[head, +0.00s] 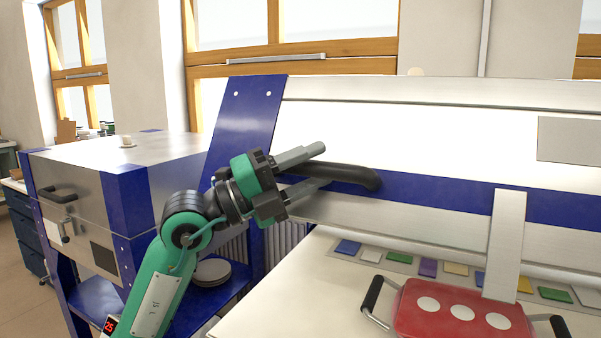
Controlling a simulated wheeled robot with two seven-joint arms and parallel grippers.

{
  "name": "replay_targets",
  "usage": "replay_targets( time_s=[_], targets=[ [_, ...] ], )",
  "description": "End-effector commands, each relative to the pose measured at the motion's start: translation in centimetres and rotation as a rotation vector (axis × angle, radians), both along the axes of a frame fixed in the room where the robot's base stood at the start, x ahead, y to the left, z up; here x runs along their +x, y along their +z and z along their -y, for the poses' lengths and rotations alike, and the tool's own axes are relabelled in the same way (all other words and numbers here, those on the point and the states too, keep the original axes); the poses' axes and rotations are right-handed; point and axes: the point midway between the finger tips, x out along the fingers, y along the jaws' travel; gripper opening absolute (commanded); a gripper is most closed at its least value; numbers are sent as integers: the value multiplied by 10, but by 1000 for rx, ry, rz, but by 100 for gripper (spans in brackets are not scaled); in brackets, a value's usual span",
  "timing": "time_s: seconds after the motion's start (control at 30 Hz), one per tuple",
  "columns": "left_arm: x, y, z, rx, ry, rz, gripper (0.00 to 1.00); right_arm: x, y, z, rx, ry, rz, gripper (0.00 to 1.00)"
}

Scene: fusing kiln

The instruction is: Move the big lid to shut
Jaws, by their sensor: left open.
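The big lid (430,195) is a long silver panel with blue bands, raised at an angle above a pale surface on the right. My right gripper is not in view.
A red tray (420,317) with black handles and white discs stands at the front right, a pale upright strip behind it. Coloured tiles (428,267) lie in a row under the lid. A smaller closed silver and blue kiln (80,190) stands at left, round plates (211,271) on its lower shelf.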

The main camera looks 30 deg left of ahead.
Motion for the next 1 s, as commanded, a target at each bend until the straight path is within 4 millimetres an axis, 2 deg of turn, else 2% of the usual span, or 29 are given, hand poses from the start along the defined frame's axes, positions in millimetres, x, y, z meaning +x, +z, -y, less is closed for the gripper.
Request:
replay_targets(
  time_s=[0.23,0.4,0.7,1.0],
  targets=[
    [-14,-10,-17,2,3,-1,45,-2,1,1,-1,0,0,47],
    [-34,-22,-39,2,3,-2,45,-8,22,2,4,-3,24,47],
    [-66,-39,-75,-1,2,-3,45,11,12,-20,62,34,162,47],
    [-84,-46,-95,0,1,0,45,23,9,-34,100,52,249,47]
  ],
)
